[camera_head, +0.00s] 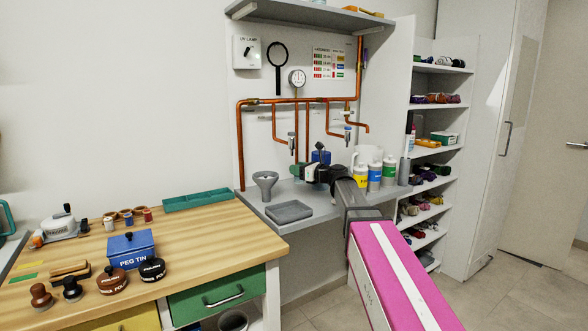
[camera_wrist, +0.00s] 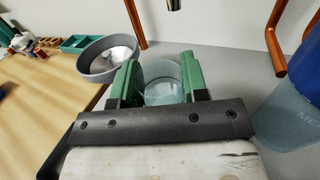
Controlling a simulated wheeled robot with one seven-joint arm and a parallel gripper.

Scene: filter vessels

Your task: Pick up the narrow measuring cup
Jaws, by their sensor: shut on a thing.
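The narrow measuring cup is a clear, pale blue-grey round vessel between the green fingers of my gripper (camera_wrist: 160,82) in the wrist view; its glassy wall (camera_wrist: 162,90) shows there. My gripper is shut on it, with one finger on each side. The lower part of the cup is hidden behind the gripper's dark bar. In the head view my gripper (camera_head: 312,172) is over the grey counter below the copper pipes, and the cup cannot be made out clearly there.
A grey funnel-like vessel (camera_head: 265,182) stands left of my gripper; it also shows in the wrist view (camera_wrist: 92,62). A blue vessel (camera_wrist: 290,112) stands close on the right. Copper pipes (camera_head: 305,100) hang above. A grey tray (camera_head: 289,211) lies at the counter's front. Bottles (camera_head: 374,177) stand right.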

